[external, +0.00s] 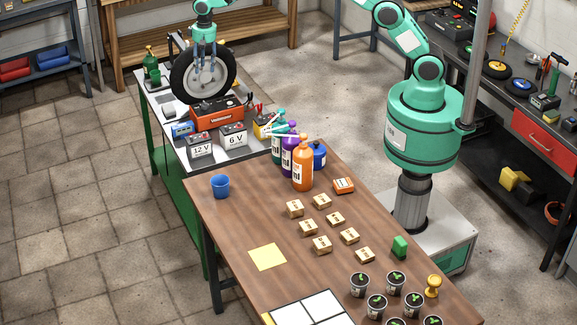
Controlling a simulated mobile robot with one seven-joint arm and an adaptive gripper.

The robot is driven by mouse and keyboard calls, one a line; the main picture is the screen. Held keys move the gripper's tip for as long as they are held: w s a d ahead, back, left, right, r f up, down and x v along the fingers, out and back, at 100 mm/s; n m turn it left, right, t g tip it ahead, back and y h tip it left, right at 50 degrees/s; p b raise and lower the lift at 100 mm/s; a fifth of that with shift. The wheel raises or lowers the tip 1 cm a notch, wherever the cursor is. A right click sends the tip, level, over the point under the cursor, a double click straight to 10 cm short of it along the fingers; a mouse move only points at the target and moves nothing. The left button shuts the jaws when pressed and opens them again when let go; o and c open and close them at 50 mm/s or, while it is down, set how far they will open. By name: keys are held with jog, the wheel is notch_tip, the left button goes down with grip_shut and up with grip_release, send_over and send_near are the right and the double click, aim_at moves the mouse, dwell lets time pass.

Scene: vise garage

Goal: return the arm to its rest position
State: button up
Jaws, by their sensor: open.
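My gripper (206,58) hangs pointing down at the top of the external view, in front of the upper part of a black tyred wheel (183,80). Its fingers are spread apart and nothing shows between them. I cannot tell from this view whether the fingers touch the wheel. My arm (404,40) rises from its green base at the right and leaves the top of the picture before coming down to the gripper.
Below the gripper, the bench (178,154) holds an orange unit (216,115) and several batteries. On the wooden table (222,225) stand bottles (302,172), a blue cup (220,186), wooden blocks and potted seedlings. The floor at left is clear.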

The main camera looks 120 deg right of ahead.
jog(key=s+a+r+n+t, duration=0.1)
jog(key=s+a+r+n, duration=0.25)
jog(key=a+r, duration=0.75)
jog(key=s+a+r+n+t, duration=0.15)
jog(key=s+a+r, duration=0.25)
jog(key=a+r, duration=0.8)
jog(key=s+a+r+n, duration=0.2)
jog(key=s+a, duration=0.5)
jog(key=a, duration=0.1)
jog(key=s+a+r+n, duration=0.2)
jog(key=s+a, duration=0.4)
jog(key=a, duration=0.2)
jog(key=s+a+f+n, duration=0.1)
jog(key=s+a, duration=0.3)
jog(key=s, duration=0.4)
jog(key=s+a+f+n+t+b, duration=0.1)
jog(key=s+a+f+n, duration=0.1)
jog(key=s+a, duration=0.3)
jog(key=s+a+f+n+t, duration=0.1)
jog(key=s+a, duration=0.3)
jog(key=s, duration=0.7)
jog(key=shift+a+f+n, duration=0.25)
jog(key=shift+f+n, duration=0.35)
jog(key=shift+f, duration=0.15)
jog(key=shift+s+t, duration=0.1)
jog(key=shift+t, duration=0.15)
